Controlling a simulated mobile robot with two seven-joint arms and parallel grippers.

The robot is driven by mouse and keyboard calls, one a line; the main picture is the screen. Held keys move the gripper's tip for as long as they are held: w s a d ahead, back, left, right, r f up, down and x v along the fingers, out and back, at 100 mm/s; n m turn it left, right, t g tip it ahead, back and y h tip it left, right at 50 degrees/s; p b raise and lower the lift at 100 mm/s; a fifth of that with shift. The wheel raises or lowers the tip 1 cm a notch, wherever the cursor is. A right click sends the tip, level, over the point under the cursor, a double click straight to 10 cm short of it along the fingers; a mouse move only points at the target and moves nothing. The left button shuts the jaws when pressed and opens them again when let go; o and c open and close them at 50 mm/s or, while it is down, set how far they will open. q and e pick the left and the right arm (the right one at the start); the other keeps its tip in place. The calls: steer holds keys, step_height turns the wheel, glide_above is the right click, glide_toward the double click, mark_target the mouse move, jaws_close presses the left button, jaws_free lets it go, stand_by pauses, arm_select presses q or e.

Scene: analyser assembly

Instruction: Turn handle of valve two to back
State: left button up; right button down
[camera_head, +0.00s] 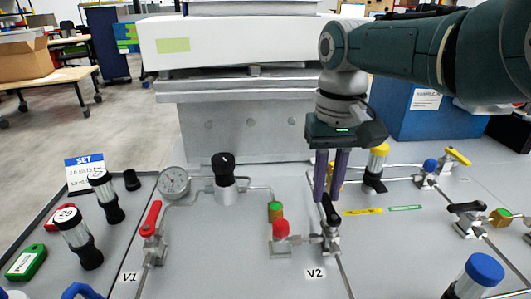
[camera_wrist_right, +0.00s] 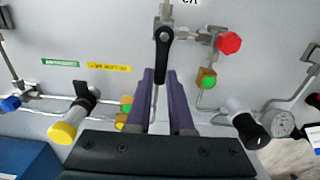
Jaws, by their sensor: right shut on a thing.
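Valve two has a metal body (camera_head: 331,241) on the grey panel, behind the label V2 (camera_head: 314,273). Its black lever handle (camera_head: 329,210) points away from me toward the back of the panel, roughly in line with its pipe. In the right wrist view, the handle (camera_wrist_right: 163,55) runs from the valve body down between the fingertips. My right gripper (camera_head: 328,196) comes from above, and its two purple fingers are closed around the handle's far end. The right wrist view shows these fingers (camera_wrist_right: 161,74) on either side of the handle tip. My left gripper is not in view.
A red knob (camera_head: 281,229) stands close left of valve two. Valve V1's red handle (camera_head: 151,218), a gauge (camera_head: 174,183) and a black-capped cylinder (camera_head: 224,168) lie further left. A yellow-capped cylinder (camera_head: 377,165) is close behind right; a black-handled valve (camera_head: 468,209) is further right.

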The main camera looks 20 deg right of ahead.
mark_target(325, 197)
steer(key=c, duration=0.8)
jaws_free()
steer(key=shift+r, duration=0.1)
step_height(325, 197, up, 10)
steer(key=p, duration=0.5)
